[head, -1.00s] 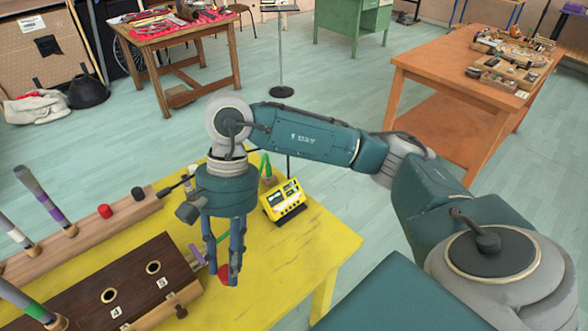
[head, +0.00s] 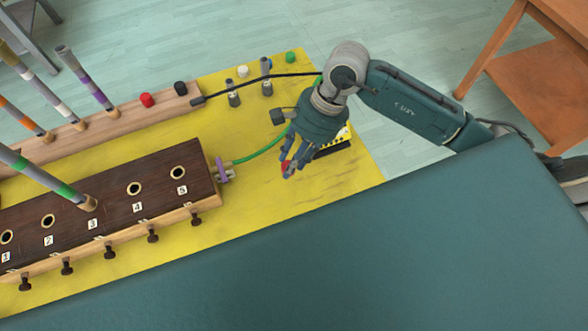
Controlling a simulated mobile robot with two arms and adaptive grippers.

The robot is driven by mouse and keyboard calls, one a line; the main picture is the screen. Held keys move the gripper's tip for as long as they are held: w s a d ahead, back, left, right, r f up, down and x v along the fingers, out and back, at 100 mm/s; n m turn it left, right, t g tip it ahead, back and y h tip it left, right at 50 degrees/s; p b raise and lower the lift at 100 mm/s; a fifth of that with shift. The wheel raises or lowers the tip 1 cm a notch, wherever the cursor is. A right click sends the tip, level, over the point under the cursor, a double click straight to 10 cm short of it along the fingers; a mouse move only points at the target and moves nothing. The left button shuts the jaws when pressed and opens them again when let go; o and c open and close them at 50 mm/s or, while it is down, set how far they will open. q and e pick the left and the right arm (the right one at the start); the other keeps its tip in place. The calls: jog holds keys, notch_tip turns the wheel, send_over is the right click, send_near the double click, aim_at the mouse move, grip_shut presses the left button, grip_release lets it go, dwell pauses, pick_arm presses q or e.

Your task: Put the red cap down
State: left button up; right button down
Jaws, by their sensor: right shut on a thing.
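My right gripper (head: 289,167) points down over the right part of the yellow table (head: 345,180). It is shut on a small red cap (head: 286,166), which shows only partly between the fingertips. I cannot tell whether the cap touches the table top. My left gripper is not in view.
A dark wooden box (head: 120,215) with numbered holes and a striped tube stands at left. Behind it, a wooden rail (head: 105,125) bears tubes, a red knob (head: 147,100) and a black knob (head: 180,87). A green cord (head: 262,150) runs near my gripper. Table in front of the gripper is bare.

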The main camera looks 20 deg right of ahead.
notch_tip(320, 180, down, 3)
jog(key=shift+f, duration=0.1)
jog(key=shift+f+p, duration=0.3)
jog(key=shift+f, duration=0.35)
notch_tip(320, 180, down, 4)
jog(key=shift+r+p, duration=0.15)
jog(key=shift+p, duration=0.15)
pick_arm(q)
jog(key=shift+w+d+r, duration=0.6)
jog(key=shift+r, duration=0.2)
pick_arm(e)
jog(key=shift+f, duration=0.2)
jog(key=c, duration=1.6)
grip_release()
jog(key=shift+r, duration=0.1)
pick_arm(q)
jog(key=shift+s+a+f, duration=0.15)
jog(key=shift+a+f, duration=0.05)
pick_arm(e)
jog(key=shift+o, duration=0.2)
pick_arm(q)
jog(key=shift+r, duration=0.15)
pick_arm(e)
jog(key=shift+r, duration=0.1)
